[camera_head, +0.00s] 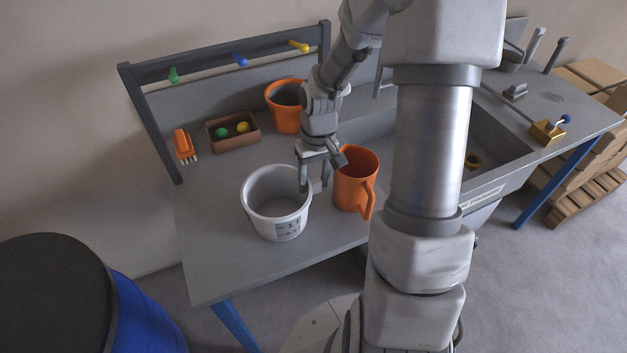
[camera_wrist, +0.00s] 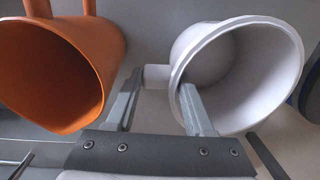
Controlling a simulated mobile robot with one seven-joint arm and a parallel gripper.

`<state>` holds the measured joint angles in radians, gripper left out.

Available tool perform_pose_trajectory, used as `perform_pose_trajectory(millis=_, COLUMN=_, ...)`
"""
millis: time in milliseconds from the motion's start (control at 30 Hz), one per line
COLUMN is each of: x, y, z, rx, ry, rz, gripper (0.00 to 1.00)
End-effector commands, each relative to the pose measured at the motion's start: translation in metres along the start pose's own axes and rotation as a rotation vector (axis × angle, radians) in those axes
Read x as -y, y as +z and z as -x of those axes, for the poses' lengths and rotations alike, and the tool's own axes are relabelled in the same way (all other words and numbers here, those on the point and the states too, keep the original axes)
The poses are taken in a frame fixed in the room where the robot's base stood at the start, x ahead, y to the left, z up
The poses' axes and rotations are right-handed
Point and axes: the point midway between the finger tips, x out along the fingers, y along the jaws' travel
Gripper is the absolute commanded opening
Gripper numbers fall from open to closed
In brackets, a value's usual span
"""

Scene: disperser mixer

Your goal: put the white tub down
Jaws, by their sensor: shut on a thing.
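The white tub (camera_head: 270,216) is upright at the front left of the grey bench, empty inside, with dark markings on its side. It also shows in the wrist view (camera_wrist: 262,75). My gripper (camera_head: 314,185) is at its right side. I cannot tell whether the tub's base touches the bench top (camera_head: 212,268).
An orange jug (camera_head: 352,190) stands close on the right of my gripper. An orange bucket (camera_head: 285,116), a brown box (camera_head: 233,145) with balls and an orange brush (camera_head: 184,146) are behind. The sink (camera_head: 490,150) is right. The bench's front left is clear.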

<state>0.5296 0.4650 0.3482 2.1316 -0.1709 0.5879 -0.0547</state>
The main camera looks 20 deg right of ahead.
Motion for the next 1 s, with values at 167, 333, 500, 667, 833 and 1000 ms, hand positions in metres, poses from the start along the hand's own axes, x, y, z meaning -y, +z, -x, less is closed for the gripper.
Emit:
perform_pose_trajectory(millis=167, x=0.0, y=0.0, z=0.001, rx=-0.001, ry=0.001, rz=0.0, gripper=0.0)
perform_pose_trajectory(millis=333, x=0.0, y=0.0, z=-0.003, rx=-0.001, ry=0.001, rz=0.001, gripper=0.55)
perform_pose_trajectory(millis=500, x=0.0, y=0.0, z=-0.002, rx=0.0, ry=0.001, rz=0.0, gripper=0.66)
perform_pose_trajectory(millis=667, x=0.0, y=0.0, z=-0.002, rx=-0.001, ry=0.001, rz=0.0, gripper=0.66)
perform_pose_trajectory(millis=833, x=-0.001, y=-0.001, z=0.009, rx=-0.004, ry=0.003, rz=-0.001, gripper=0.66)
perform_pose_trajectory(millis=1000, x=-0.001, y=-0.001, z=0.044, rx=-0.006, ry=0.004, rz=-0.001, gripper=0.66)
